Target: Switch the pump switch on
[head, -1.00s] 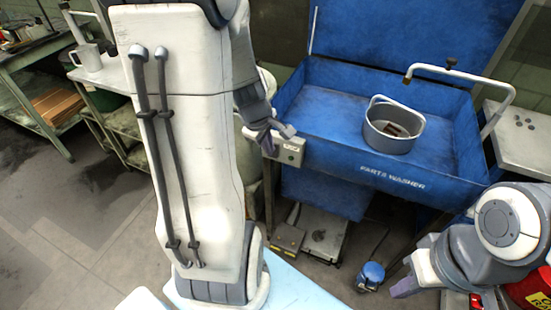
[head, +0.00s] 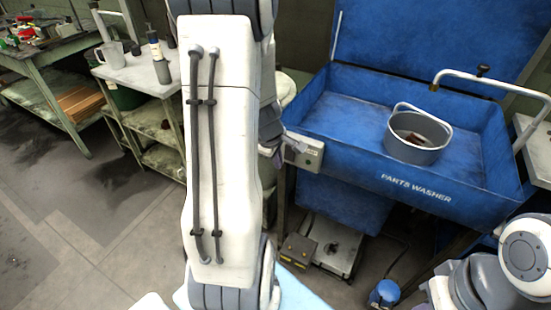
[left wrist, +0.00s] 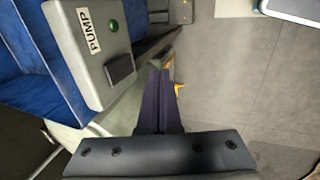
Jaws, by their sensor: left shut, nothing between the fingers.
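The pump switch box (head: 305,153) is a small grey box on the left front corner of the blue parts washer (head: 400,182). In the left wrist view the box (left wrist: 88,50) shows a "PUMP" label, a round green lamp (left wrist: 114,27) and a dark rocker switch (left wrist: 120,69). I cannot tell which way the rocker is tipped. My left gripper (head: 290,143) is shut and empty at the box's left end, partly hidden by my arm. In the left wrist view its fingertips (left wrist: 160,72) are beside the rocker, apart from it in the picture. My right gripper is not visible.
A grey pot (head: 417,138) with a brown thing in it stands in the washer basin. A pedal unit (head: 300,250) and a blue object (head: 384,293) are on the floor below. A side table (head: 140,72) with a mug (head: 108,53) stands at left. The floor at left is clear.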

